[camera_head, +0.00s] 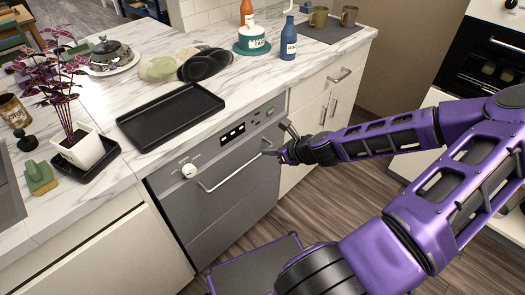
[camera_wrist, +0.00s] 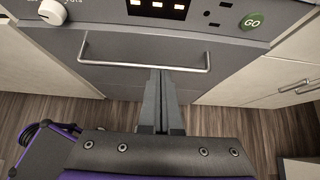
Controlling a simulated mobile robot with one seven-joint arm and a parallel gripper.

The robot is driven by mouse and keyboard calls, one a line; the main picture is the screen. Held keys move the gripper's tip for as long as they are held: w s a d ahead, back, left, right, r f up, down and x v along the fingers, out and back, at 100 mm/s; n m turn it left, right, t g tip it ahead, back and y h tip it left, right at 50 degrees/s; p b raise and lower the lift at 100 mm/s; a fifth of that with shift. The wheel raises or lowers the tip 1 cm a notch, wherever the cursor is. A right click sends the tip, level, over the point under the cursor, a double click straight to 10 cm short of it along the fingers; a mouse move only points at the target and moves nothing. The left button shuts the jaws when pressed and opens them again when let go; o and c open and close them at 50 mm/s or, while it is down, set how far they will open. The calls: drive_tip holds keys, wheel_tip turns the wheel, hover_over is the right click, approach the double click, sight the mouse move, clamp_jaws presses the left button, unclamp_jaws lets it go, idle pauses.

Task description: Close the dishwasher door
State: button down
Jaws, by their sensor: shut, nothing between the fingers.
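The grey dishwasher door (camera_head: 225,205) stands upright below its control panel, about flush with the cabinet fronts. I cannot tell whether a small gap is left. Its bar handle (camera_head: 232,172) runs across the upper part, and the handle also shows in the wrist view (camera_wrist: 120,65). My gripper (camera_head: 281,153) is at the right end of the handle, in front of the door. In the wrist view my gripper (camera_wrist: 160,72) is shut and empty, its tips at the handle bar right of its middle. I cannot tell whether they touch it.
The control panel (camera_head: 232,134) has a white knob (camera_head: 189,170) and a green GO button (camera_wrist: 253,21). Above is the marble counter with a black tray (camera_head: 170,115). Cream cabinets (camera_head: 318,110) flank the dishwasher. Wooden floor (camera_head: 325,195) is open in front.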

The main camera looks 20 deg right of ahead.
drive_tip(key=n+t+b, duration=0.2)
drive_tip(key=n+b, duration=0.2)
drive_tip(key=n, duration=1.4)
approach(236, 150)
wheel_tip(236, 150, down, 4)
drive_tip(key=w, duration=0.2)
drive_tip(key=shift+w+a+r+y, duration=0.2)
drive_tip(key=shift+w+a, duration=0.1)
drive_tip(key=shift+w, duration=0.2)
drive_tip(key=shift+w+a+r+y, duration=0.2)
drive_tip(key=shift+w+a, duration=0.1)
drive_tip(key=shift+w, duration=0.2)
drive_tip(key=shift+w+a, duration=0.2)
drive_tip(key=shift+w, duration=0.5)
